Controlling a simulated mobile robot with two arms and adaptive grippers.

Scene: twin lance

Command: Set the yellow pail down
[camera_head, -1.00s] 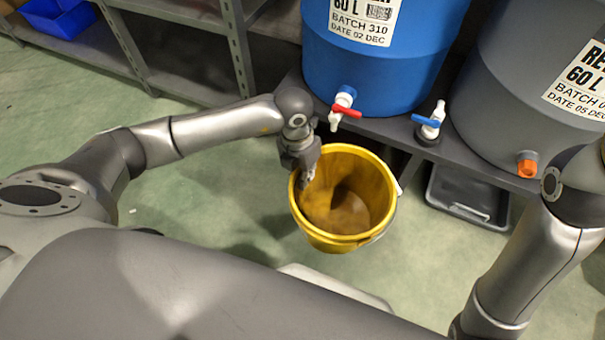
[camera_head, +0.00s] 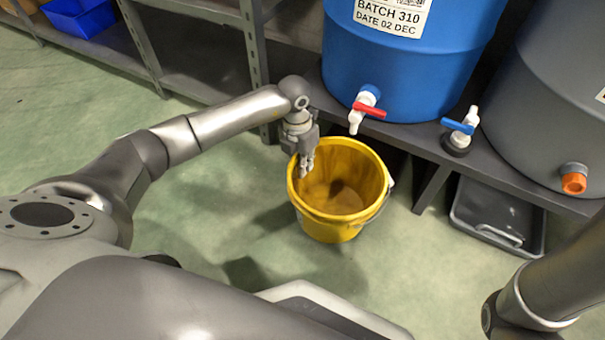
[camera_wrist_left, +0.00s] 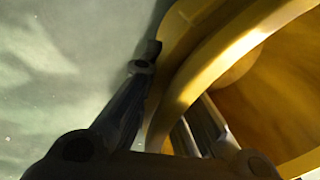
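The yellow pail (camera_head: 338,225) is upright below the blue barrel, at the floor or just above it; I cannot tell if its base touches. It looks empty inside. My left gripper (camera_head: 305,168) is at its left-rear rim. In the left wrist view, the fingers straddle the pail's wall (camera_wrist_left: 215,62), one outside and one inside, and look closed on it; the inner fingertip is partly hidden. The pail's handle hangs at its right side. My right arm comes in at the lower right, with its gripper out of view.
A blue barrel (camera_head: 410,60) with a red-handled tap (camera_head: 366,108) and a grey barrel (camera_head: 550,90) stand on a dark low shelf (camera_head: 410,140). A loose blue-handled tap (camera_head: 460,130) is on it. A black tray (camera_head: 497,215) lies right of the pail. Green floor (camera_head: 200,200) is clear left.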

